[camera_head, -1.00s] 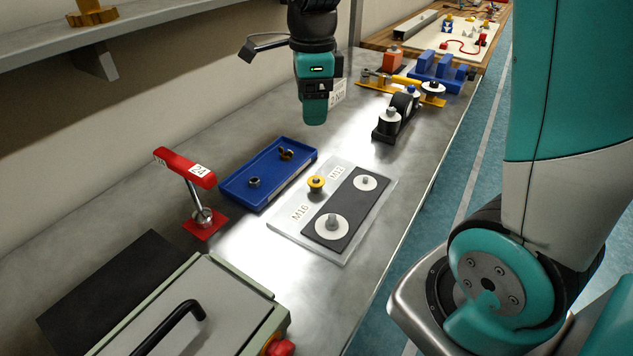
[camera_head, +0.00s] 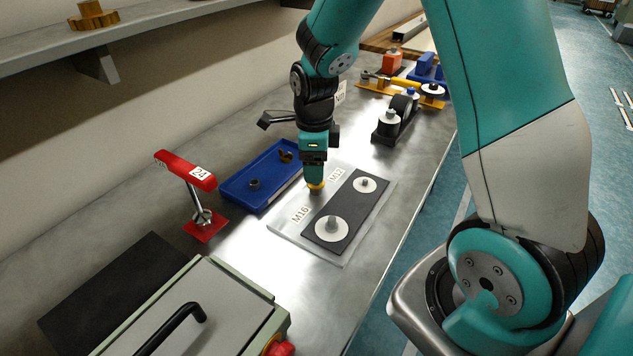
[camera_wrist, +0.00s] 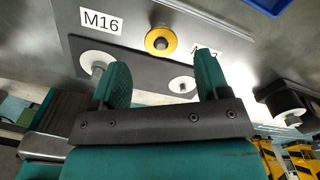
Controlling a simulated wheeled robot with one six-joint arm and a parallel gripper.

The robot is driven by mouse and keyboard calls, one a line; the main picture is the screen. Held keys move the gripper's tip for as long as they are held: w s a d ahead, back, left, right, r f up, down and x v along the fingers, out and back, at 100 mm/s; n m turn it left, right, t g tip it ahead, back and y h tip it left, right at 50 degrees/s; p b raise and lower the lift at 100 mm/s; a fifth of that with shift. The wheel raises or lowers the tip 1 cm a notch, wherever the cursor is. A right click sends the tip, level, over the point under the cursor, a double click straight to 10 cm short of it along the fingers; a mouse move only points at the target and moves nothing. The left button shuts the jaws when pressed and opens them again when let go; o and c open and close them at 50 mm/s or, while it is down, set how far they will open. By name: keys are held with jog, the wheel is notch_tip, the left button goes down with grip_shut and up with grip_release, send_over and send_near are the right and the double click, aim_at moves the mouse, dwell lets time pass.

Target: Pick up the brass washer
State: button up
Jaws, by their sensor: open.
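The brass washer (camera_wrist: 168,33) is a flat yellow ring with a darker round piece at its centre. It is on the light plate between the M16 and M12 labels. In the head view, its yellow edge (camera_head: 316,187) shows just under my gripper (camera_head: 314,177), which hides most of it. In the wrist view, my gripper (camera_wrist: 162,60) has its two teal fingers wide apart with nothing between them. The washer appears just beyond the fingertips, roughly centred between them. I cannot tell whether the fingers touch it.
A black strip (camera_head: 346,207) with two white discs and studs lies beside the washer. A blue tray (camera_head: 240,193) with small metal parts is to the left. Black rollers (camera_head: 383,133) stand behind.

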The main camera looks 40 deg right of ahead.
jog(key=shift+w+a+f, duration=0.1)
jog(key=shift+w+f, duration=0.05)
jog(key=shift+f, duration=1.85)
jog(key=shift+f, duration=0.25)
jog(key=c, duration=1)
